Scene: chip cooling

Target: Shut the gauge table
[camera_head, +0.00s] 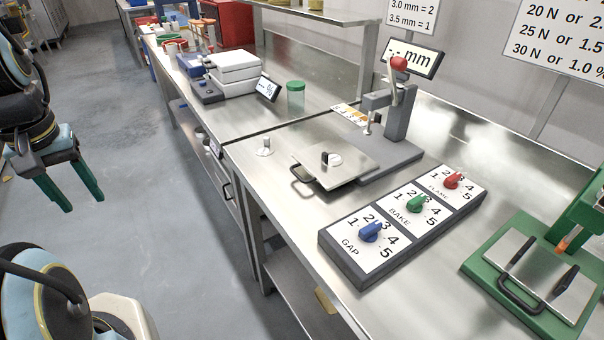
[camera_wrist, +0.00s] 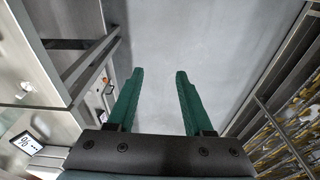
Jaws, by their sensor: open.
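The gauge (camera_head: 396,125) stands on the steel bench, with a grey base, a red-knobbed lever and a tilted display reading "-- mm". Its flat metal table (camera_head: 350,150) sticks out toward the bench's front edge, clear of the gauge post. A loop handle (camera_head: 302,181) is on the table's front end. A small pale round piece with a dark part (camera_head: 332,159) sits on the table. My gripper (camera_head: 84,203) is at the left, over the floor and well away from the bench. Its green fingers are apart and empty, also in the wrist view (camera_wrist: 160,72).
A panel with blue, green and red dials (camera_head: 403,222) lies right of the gauge table. A green press (camera_head: 535,275) stands at the far right. A white scale (camera_head: 232,72) and green-lidded jar (camera_head: 295,97) stand farther back. The floor (camera_head: 170,200) around my gripper is clear.

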